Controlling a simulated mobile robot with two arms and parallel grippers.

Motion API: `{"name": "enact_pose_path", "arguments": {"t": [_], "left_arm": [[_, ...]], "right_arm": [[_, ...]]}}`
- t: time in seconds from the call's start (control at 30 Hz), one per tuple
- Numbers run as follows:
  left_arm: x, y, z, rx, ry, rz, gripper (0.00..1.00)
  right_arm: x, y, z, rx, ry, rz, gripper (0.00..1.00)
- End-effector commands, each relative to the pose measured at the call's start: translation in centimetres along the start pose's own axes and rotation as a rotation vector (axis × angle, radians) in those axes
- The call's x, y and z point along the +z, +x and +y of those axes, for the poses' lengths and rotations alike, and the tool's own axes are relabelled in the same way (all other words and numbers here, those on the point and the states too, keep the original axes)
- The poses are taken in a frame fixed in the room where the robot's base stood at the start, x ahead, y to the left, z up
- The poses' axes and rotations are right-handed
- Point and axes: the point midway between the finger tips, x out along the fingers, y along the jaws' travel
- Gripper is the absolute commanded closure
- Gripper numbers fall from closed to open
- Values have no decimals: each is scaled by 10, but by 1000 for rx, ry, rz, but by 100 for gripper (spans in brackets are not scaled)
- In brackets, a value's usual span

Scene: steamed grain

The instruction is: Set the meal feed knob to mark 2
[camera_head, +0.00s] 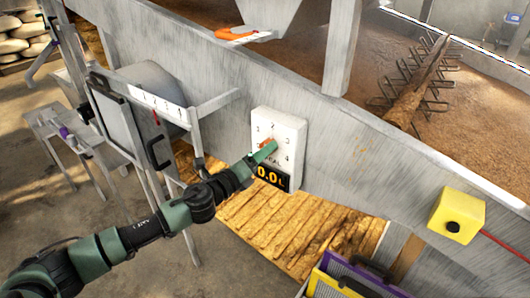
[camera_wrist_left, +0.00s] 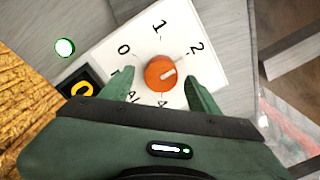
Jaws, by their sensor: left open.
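The orange meal feed knob (camera_wrist_left: 158,74) sits on a white dial plate (camera_head: 294,127) fixed to the grey wall of the machine. Its white pointer line points right and slightly up in the left wrist view, roughly toward the mark 2 (camera_wrist_left: 197,47). Marks 0, 1 and 4 also show there; my finger hides the 3. My left gripper (camera_wrist_left: 159,78) is open, its green fingers on either side of the knob with visible gaps. In the head view the gripper (camera_head: 266,152) partly covers the knob (camera_head: 265,143). My right gripper is not in view.
A display (camera_head: 271,178) reading 0.0 L is below the knob. A yellow box (camera_head: 456,215) is on the wall to the right. A grey hopper with a numbered scale (camera_head: 157,104) and bar stands left of the dial. Purple and yellow cases are below right.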

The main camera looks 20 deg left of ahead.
Motion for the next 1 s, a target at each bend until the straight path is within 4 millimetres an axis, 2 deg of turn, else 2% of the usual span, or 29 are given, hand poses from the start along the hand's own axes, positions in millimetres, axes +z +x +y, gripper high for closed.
{"name": "enact_pose_path", "arguments": {"t": [0.2,0.4,0.87,0.93,1.0], "left_arm": [[-3,-39,3,2,2,4,39],[-2,-60,2,1,0,2,39],[-1,-62,0,0,0,1,39],[-2,-62,3,5,-7,1,39],[-6,-60,15,27,-39,0,39]], "right_arm": [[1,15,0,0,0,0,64],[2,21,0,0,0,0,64],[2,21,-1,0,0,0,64],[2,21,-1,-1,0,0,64],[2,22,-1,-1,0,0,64]]}}
